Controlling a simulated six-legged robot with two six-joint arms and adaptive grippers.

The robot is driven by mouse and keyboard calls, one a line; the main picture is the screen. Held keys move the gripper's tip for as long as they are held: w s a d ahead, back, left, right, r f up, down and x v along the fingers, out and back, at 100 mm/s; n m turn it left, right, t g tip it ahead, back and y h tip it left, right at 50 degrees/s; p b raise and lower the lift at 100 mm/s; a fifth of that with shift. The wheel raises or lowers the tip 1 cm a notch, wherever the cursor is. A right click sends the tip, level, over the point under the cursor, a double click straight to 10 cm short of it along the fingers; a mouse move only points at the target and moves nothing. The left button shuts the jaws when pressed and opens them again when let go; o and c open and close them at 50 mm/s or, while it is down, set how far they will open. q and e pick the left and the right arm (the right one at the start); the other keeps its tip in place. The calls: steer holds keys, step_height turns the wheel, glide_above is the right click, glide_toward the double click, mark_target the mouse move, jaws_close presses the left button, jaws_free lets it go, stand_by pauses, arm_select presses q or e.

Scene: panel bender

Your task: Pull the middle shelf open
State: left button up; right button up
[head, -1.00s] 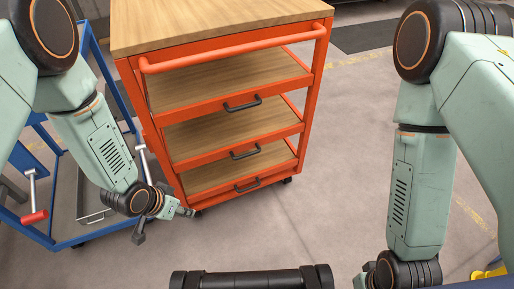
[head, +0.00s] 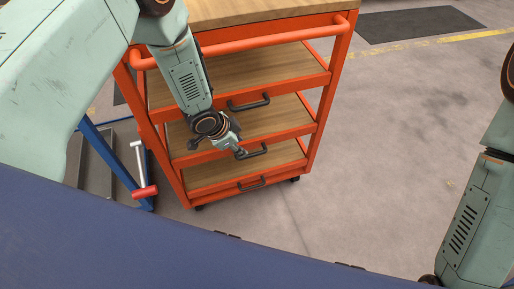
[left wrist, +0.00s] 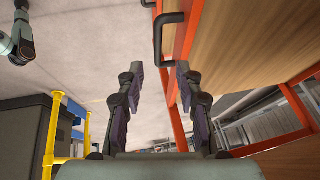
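The orange trolley (head: 330,95) has wooden shelves with black handles. The middle shelf (head: 280,117) has its handle (head: 252,151) on the orange front rail, and it sits flush with the shelves above and below. My left gripper (head: 240,150) is at the left end of this handle in the head view. In the left wrist view my left gripper (left wrist: 159,72) is open, its two fingers apart. A black handle (left wrist: 158,40) shows ahead, its bar in line with the gap; I cannot tell whether the fingers touch it. My right gripper is out of view.
A blue-framed cart (head: 100,150) with a red-gripped lever (head: 145,191) stands left of the trolley. Yellow railing (left wrist: 50,135) and a grey cabinet (left wrist: 30,125) show in the left wrist view. The floor (head: 390,150) right of the trolley is clear.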

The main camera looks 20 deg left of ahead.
mark_target(249, 155)
arm_select(q)
steer(key=shift+m, duration=0.3)
steer(key=b+x, duration=0.1)
steer(key=x, duration=0.1)
steer(key=b+x, duration=0.1)
steer(key=x, duration=0.1)
steer(key=b+x, duration=0.1)
steer(key=x, duration=0.1)
steer(key=shift+s+a+f, duration=0.15)
steer(key=shift+s+f, duration=0.05)
steer(key=shift+f, duration=0.2)
steer(key=shift+w+f, duration=0.25)
steer(key=shift+f, duration=0.2)
steer(key=shift+c, duration=0.4)
jaws_close()
